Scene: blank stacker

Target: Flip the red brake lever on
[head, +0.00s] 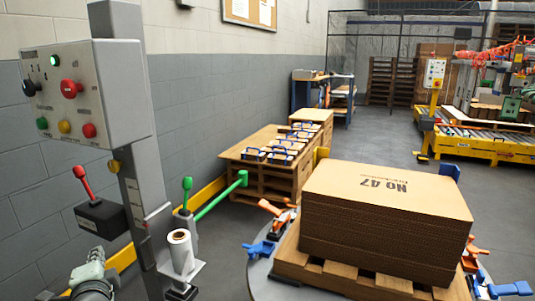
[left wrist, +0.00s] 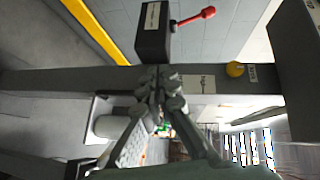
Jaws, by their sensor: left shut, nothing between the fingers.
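The red brake lever (head: 83,182) sticks up from a dark box (head: 103,217) on the side of the grey post, tilted up and to the left. In the left wrist view the red lever (left wrist: 196,18) points right from the dark box (left wrist: 153,32), near the top of the picture. My left gripper (left wrist: 158,78) is shut and empty. Its fingertips appear below the box in that view, apart from the lever. In the head view my left gripper (head: 96,256) is at the lower left, below the box. My right gripper is not in view.
A control panel (head: 85,95) with coloured buttons tops the grey post (head: 140,170). A green lever (head: 187,190), a green bar (head: 220,195) and a white roll (head: 180,250) stand right of it. Stacked cardboard (head: 385,220) sits on a pallet at the right.

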